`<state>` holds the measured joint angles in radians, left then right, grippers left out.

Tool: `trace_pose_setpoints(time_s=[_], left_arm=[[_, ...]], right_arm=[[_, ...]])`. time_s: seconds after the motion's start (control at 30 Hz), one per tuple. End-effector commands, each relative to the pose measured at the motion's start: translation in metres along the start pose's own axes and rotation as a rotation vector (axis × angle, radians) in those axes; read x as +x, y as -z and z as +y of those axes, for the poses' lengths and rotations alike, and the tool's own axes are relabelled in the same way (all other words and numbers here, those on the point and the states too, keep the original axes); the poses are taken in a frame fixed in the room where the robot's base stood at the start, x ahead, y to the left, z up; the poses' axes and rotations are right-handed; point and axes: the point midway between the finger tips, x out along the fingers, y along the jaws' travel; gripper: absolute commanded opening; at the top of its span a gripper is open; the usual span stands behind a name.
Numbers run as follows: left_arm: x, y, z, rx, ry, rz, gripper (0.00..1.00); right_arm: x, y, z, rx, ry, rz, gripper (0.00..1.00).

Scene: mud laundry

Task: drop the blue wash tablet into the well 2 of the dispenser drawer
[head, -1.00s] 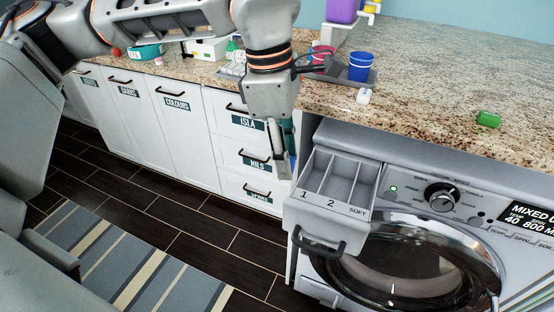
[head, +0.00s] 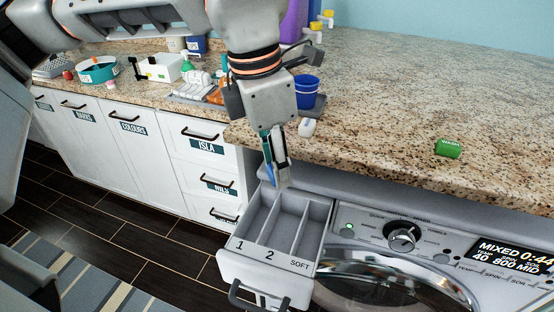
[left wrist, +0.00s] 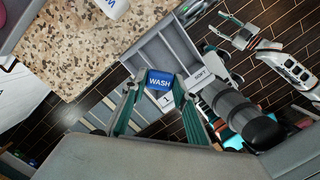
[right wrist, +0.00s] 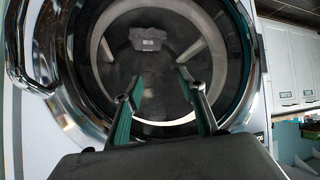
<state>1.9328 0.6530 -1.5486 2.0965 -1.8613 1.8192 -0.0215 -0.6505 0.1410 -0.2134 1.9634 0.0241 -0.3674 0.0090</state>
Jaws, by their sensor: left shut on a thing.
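My left gripper (head: 275,178) is shut on the blue wash tablet (left wrist: 159,81), whose WASH label shows between the fingertips in the left wrist view. In the head view only a sliver of blue shows at the fingertips, above the back of the open dispenser drawer (head: 262,264). The drawer has wells marked 1, 2 and SOFT. Well 2 (head: 277,228) is the middle one and looks empty. In the left wrist view the tablet hides part of the drawer front. My right gripper (left wrist: 240,38) is open and empty before the washer's round door (right wrist: 160,118).
The granite counter (head: 420,110) is just behind the drawer. The washer's control panel (head: 402,236) lies right of the drawer.

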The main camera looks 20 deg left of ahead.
Motion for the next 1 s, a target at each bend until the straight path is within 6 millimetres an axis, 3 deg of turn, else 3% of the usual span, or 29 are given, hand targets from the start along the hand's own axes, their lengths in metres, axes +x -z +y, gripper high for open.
trace_pose_setpoints(time_s=[0.4, 0.8, 0.83, 0.87, 0.9, 1.0], left_arm=[[0.047, 0.007, 0.000, 0.000, 0.003, 0.002, 0.12], [0.053, 0.008, 0.000, 0.001, 0.001, 0.000, 0.12], [0.053, 0.008, 0.000, 0.001, 0.001, 0.000, 0.36], [0.053, 0.008, 0.000, 0.001, 0.001, 0.000, 0.44], [0.053, 0.008, 0.000, 0.001, 0.001, 0.000, 0.48], [0.053, 0.008, 0.000, 0.000, 0.001, 0.000, 0.48]], right_arm=[[0.014, -0.038, -0.008, 0.004, 0.007, -0.030, 0.40], [0.015, -0.029, -0.004, 0.001, 0.001, -0.013, 0.40], [0.015, -0.029, -0.004, 0.001, 0.001, -0.013, 0.40], [0.015, -0.029, -0.004, 0.001, 0.001, -0.013, 0.40], [0.015, -0.029, -0.004, 0.001, 0.001, -0.013, 0.40], [0.016, -0.031, -0.004, 0.001, 0.001, -0.015, 0.40]])
